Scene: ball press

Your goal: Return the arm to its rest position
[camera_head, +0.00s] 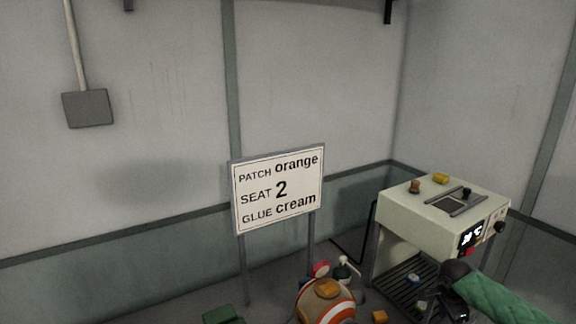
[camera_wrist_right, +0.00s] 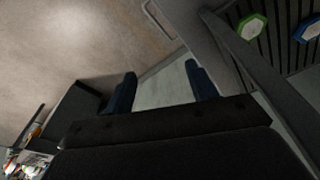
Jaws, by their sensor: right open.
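My right arm (camera_head: 505,298), in a green quilted sleeve, comes in from the lower right of the head view, in front of the press. Its dark wrist end is beside the slatted rack under the press; the fingertips are hard to make out there. In the right wrist view my right gripper (camera_wrist_right: 163,88) is open, with two dark blue fingers apart and nothing between them. My left gripper is not in view. An orange-and-white striped ball (camera_head: 343,308) sits at the bottom of the head view with an orange patch (camera_head: 327,287) on its top.
The cream press (camera_head: 408,212) stands right. Its slatted rack (camera_head: 393,285) holds small pieces; green-rimmed (camera_wrist_right: 252,27) and blue-rimmed (camera_wrist_right: 308,28) hexagonal pieces show in the wrist view. A sign (camera_head: 278,190) reads "PATCH orange, SEAT 2, GLUE cream". An orange block (camera_head: 379,317) lies right of the ball.

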